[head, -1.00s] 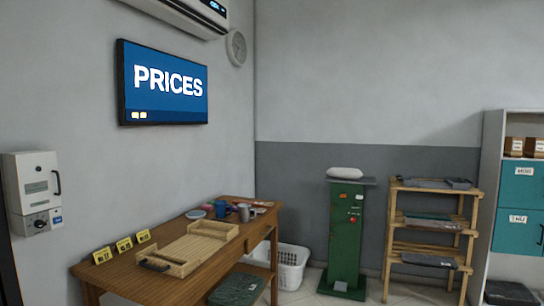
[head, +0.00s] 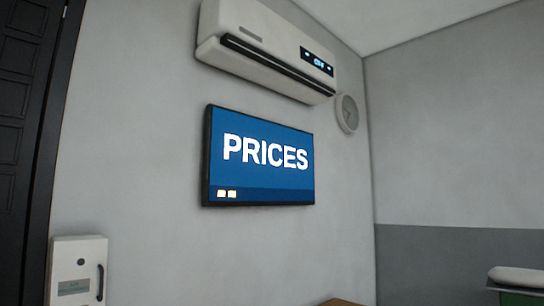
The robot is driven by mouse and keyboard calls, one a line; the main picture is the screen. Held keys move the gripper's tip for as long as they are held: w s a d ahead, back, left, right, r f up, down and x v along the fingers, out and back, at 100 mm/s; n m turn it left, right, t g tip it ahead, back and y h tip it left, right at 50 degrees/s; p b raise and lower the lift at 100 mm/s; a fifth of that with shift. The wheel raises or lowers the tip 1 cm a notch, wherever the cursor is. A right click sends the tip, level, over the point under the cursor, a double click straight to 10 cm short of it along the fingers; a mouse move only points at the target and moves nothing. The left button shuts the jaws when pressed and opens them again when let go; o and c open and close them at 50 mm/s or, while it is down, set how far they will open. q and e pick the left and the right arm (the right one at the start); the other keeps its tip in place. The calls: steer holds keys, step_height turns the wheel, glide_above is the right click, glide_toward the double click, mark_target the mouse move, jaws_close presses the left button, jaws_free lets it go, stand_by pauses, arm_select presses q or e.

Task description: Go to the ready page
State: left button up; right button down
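A wall screen (head: 262,158) with a black frame hangs on the grey left wall. It shows a blue page with the word PRICES in white, and two small pale yellow marks at its lower left. Neither of my grippers is in the head view.
A white air conditioner (head: 265,50) with a lit display is above the screen. A white wall box (head: 78,270) with a handle is at lower left, beside a dark door (head: 28,130). A table edge (head: 342,302) barely shows below.

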arm_select(q)
steer(key=shift+s, duration=0.25)
steer(key=c, duration=0.7)
steer(key=shift+w, duration=0.15)
jaws_close()
stand_by(0.6)
